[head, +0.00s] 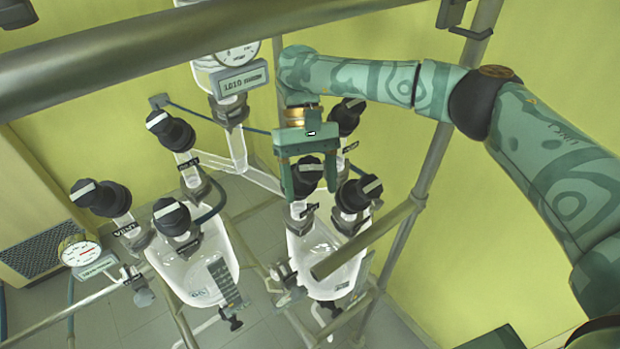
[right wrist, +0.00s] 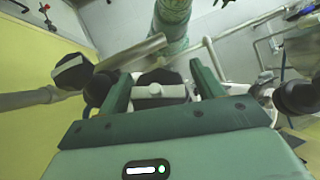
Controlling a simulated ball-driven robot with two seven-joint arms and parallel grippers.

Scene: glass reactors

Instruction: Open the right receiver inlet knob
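The right receiver (head: 325,272) is a clear glass vessel with several black knobs with white bars above it. My right gripper (head: 311,193) is at one of these, a black knob (head: 308,173), with one finger on each side. In the right wrist view this knob (right wrist: 160,92) sits between the two green fingers of the gripper (right wrist: 160,74), its white bar running across from finger to finger. Narrow gaps seem to show beside the knob, so the fingers look open around it. The small label below it is too small to read. My left gripper is not in view.
Two other black knobs stand close by, one behind (head: 346,116) and one at the right (head: 358,194). The left receiver (head: 200,262) has its own knobs. A thick metal rail (head: 365,238) passes in front of the right receiver. A gauge (head: 236,62) hangs behind.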

